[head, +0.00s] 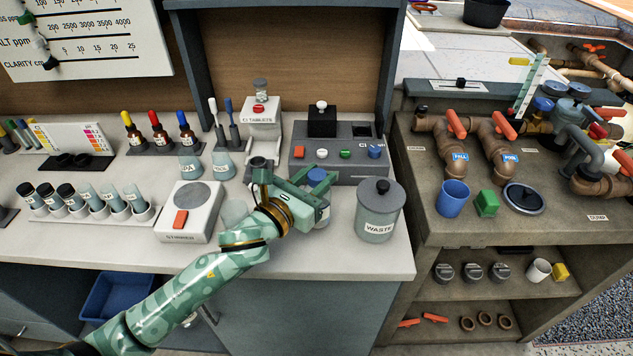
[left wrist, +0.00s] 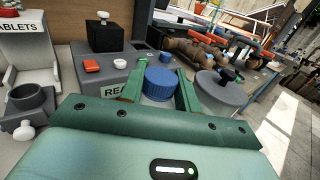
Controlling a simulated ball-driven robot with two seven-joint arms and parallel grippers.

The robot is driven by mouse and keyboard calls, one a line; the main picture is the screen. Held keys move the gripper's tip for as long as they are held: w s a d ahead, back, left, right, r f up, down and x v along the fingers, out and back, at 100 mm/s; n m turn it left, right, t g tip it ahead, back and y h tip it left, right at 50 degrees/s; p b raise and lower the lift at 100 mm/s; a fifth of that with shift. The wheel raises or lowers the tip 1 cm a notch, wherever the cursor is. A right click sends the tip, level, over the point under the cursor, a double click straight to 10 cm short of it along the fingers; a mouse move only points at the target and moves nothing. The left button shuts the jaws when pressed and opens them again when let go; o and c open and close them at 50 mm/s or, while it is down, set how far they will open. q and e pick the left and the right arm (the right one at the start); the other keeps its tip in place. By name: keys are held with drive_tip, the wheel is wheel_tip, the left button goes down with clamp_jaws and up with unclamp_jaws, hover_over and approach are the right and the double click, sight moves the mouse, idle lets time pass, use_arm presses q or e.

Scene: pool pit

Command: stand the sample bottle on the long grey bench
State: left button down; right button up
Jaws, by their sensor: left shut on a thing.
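My left gripper (head: 312,192) is shut on the sample bottle, whose blue cap (head: 317,177) shows between the fingers. In the left wrist view the blue cap (left wrist: 161,83) sits between the green fingers of my left gripper (left wrist: 160,92). The bottle's body is mostly hidden behind the gripper. It looks upright, over the front right part of the long grey bench (head: 270,262). I cannot tell whether its base touches the bench top. My right gripper is not in view.
A lidded waste pot (head: 379,212) stands close to the right of the bottle. A grey box with coloured buttons (head: 338,160) is behind it. A white device with a red switch (head: 190,212) and a vial rack (head: 95,210) are to the left. The bench's front strip is clear.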

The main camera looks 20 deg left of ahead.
use_arm(q)
drive_tip(key=shift+f, duration=0.1)
drive_tip(key=c, duration=1)
unclamp_jaws()
drive_tip(key=shift+r, duration=0.2)
drive_tip(key=v, duration=1.2)
drive_tip(key=shift+a+p, duration=0.1)
drive_tip(key=shift+p, duration=0.25)
